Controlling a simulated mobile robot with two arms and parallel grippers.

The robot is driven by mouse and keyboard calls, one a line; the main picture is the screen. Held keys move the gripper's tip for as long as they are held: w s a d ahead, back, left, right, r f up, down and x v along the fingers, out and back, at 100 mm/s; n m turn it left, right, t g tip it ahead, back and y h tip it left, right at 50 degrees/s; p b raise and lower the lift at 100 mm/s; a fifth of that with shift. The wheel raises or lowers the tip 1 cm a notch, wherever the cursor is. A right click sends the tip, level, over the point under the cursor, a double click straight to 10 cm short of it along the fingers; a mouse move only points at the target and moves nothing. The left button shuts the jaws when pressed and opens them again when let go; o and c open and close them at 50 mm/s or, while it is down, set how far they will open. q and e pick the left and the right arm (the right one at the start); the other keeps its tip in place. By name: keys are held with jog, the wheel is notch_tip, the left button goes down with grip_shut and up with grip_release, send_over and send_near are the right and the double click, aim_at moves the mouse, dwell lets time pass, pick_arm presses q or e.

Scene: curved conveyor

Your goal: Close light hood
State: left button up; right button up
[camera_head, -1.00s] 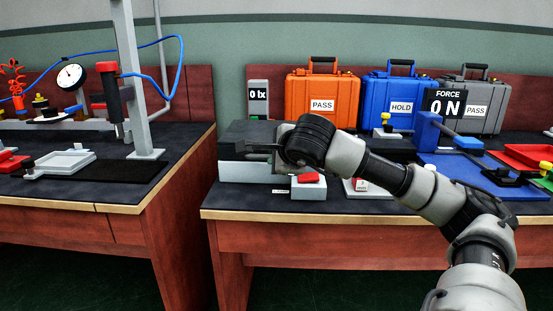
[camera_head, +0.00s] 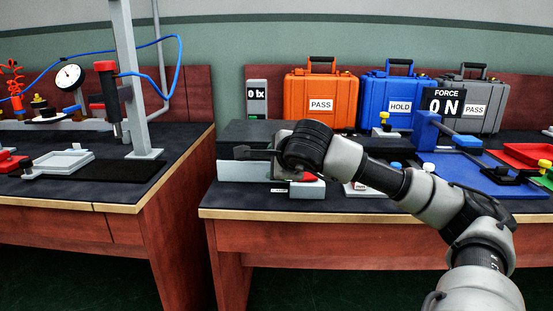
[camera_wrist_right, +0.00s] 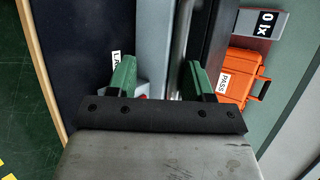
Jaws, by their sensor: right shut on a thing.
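The light hood (camera_head: 228,134) is a low box with a dark upper part over a pale grey base (camera_head: 240,172), at the left end of the right bench. Its dark top looks level and low over the base; a remaining gap cannot be made out. My right gripper (camera_head: 245,152) is at the hood's front. In the right wrist view its green-padded fingers (camera_wrist_right: 158,78) stand either side of a grey bar and the dark hood edge. It is shut on the hood's front part; the exact grip is partly hidden. My left gripper is not in view.
A meter (camera_head: 257,98) reading 0 lx stands behind the hood. Orange (camera_head: 321,88), blue (camera_head: 397,85) and grey cases line the back. A small grey box (camera_head: 308,189) sits below my right wrist. A gap separates the left bench (camera_head: 75,205).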

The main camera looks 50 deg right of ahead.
jog(key=shift+f, duration=0.4)
jog(key=v, duration=1.1)
jog(key=shift+r, duration=0.3)
jog(key=shift+w, duration=0.15)
